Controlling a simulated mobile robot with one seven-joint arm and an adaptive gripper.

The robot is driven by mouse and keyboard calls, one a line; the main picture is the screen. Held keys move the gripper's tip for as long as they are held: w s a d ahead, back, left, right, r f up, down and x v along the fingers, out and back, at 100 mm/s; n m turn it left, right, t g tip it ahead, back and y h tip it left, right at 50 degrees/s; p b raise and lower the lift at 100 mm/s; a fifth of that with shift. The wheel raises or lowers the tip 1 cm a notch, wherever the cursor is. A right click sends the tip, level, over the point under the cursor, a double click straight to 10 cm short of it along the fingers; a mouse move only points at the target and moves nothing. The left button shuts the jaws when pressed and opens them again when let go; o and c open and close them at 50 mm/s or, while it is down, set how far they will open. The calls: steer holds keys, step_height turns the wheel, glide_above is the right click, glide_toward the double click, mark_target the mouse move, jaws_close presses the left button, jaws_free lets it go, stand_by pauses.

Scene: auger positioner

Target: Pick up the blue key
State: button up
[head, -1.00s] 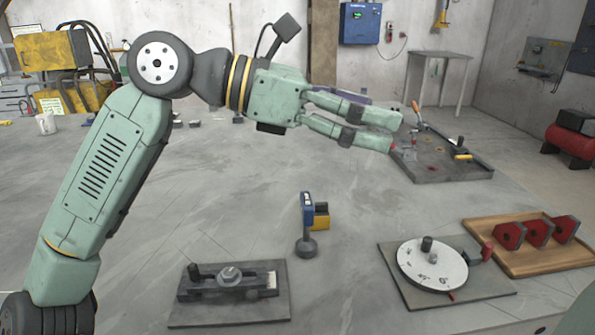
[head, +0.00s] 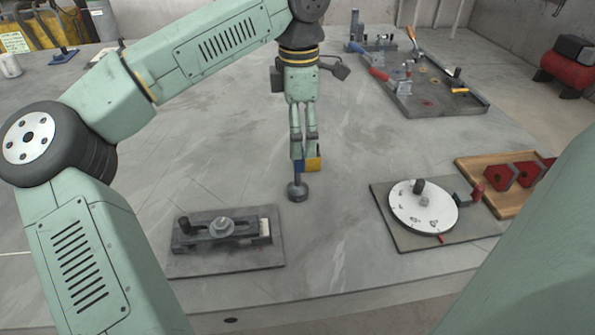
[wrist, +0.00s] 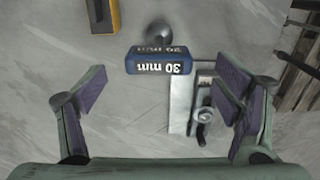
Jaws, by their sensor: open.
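The blue key (head: 298,167) is a blue block on a dark round-based stand (head: 297,192) on the grey table. In the wrist view the blue key (wrist: 160,61) shows a "30 mm" label. My gripper (head: 304,150) points down, just above or behind the key in the head view, which hides the key's upper part. In the wrist view my gripper (wrist: 160,95) is open and empty, its fingers spread to either side and the key near the middle, toward the top. Whether a finger touches the key cannot be told.
A yellow block (head: 314,162) stands close to the right of the key. A clamp fixture on a plate (head: 222,240) lies front left. A white dial on a plate (head: 424,207) is front right, beside a wooden tray (head: 475,170) with red blocks. A dark tool tray (head: 440,105) is back right.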

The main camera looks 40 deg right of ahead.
mark_target(298, 172)
step_height(298, 172, down, 5)
steer(key=shift+w+f+p, duration=0.1)
steer(key=shift+p, duration=0.65)
steer(key=shift+c, duration=0.3)
steer(key=c, duration=1.3)
